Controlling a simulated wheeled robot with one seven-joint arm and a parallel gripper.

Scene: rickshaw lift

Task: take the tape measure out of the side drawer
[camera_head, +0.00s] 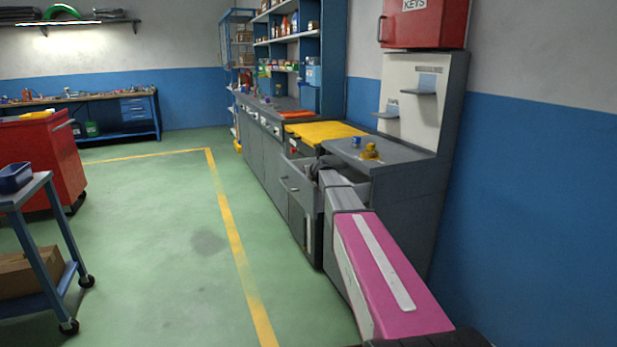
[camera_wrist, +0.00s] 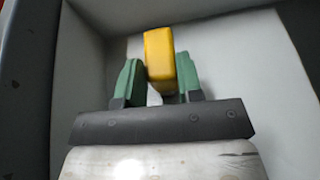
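The open side drawer (camera_head: 296,186) sticks out from the grey workbench in the head view. My arm reaches over it, and my gripper is hidden from that view. In the wrist view, the drawer's pale inside (camera_wrist: 85,50) surrounds my gripper (camera_wrist: 161,75). A yellow block-like thing, which I take for the tape measure (camera_wrist: 160,52), stands between the two green fingers.
A small yellow object (camera_head: 370,152) and a blue can (camera_head: 357,142) stand on the grey worktop (camera_head: 395,160) above the drawer. A yellow mat (camera_head: 325,132) lies farther back. A blue cart (camera_head: 30,190) stands at the left. The green floor between is clear.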

